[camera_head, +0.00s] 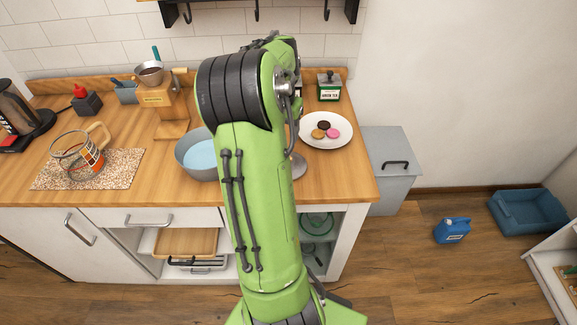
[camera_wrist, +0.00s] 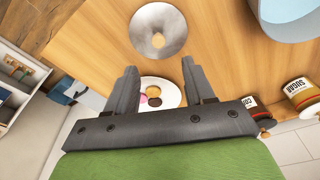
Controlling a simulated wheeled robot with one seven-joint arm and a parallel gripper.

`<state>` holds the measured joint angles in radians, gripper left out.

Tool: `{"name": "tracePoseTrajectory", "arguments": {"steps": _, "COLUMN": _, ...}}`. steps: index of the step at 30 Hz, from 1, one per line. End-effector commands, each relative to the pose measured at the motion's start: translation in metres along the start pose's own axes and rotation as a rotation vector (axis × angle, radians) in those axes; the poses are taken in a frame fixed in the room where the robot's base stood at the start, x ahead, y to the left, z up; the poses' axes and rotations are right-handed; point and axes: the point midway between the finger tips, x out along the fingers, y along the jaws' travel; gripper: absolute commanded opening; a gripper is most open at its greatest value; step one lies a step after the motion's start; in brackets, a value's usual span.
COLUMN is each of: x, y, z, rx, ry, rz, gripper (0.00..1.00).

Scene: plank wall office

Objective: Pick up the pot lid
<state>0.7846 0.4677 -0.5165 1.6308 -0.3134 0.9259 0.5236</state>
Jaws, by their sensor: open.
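The pot lid (camera_wrist: 158,22) is a round, shiny metal disc with a pale wooden knob (camera_wrist: 158,41). It lies on the wooden counter at the top middle of the wrist view. In the head view only a grey edge of the lid (camera_head: 299,168) shows beside my green arm, which hides the rest. My gripper (camera_wrist: 159,67) is open and empty. In the wrist view its two fingers are spread, with their tips just below the lid and apart from it. The gripper is hidden behind my arm in the head view.
A white plate (camera_head: 309,121) with several pastries lies near the counter's right end. A grey pot with a light blue inside (camera_head: 183,158) stands left of my arm. Bare wood surrounds the lid in the wrist view.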

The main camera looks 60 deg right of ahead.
Motion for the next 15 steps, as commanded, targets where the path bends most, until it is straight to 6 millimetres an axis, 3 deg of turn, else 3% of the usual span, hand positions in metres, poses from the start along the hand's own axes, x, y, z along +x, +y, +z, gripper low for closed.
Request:
{"name": "tracePoseTrajectory", "arguments": {"steps": 3, "x": 0.035, "y": 0.001, "z": 0.001, "rx": 0.002, "ry": -0.004, "rz": 0.004, "gripper": 0.53}}
{"name": "tracePoseTrajectory", "arguments": {"steps": 11, "x": 0.071, "y": 0.001, "z": 0.0, "rx": 0.0, "ry": -0.001, "rz": 0.001, "gripper": 0.53}}
{"name": "tracePoseTrajectory", "arguments": {"steps": 15, "x": 0.099, "y": 0.002, "z": -0.001, "rx": 0.001, "ry": -0.002, "rz": 0.003, "gripper": 0.53}}
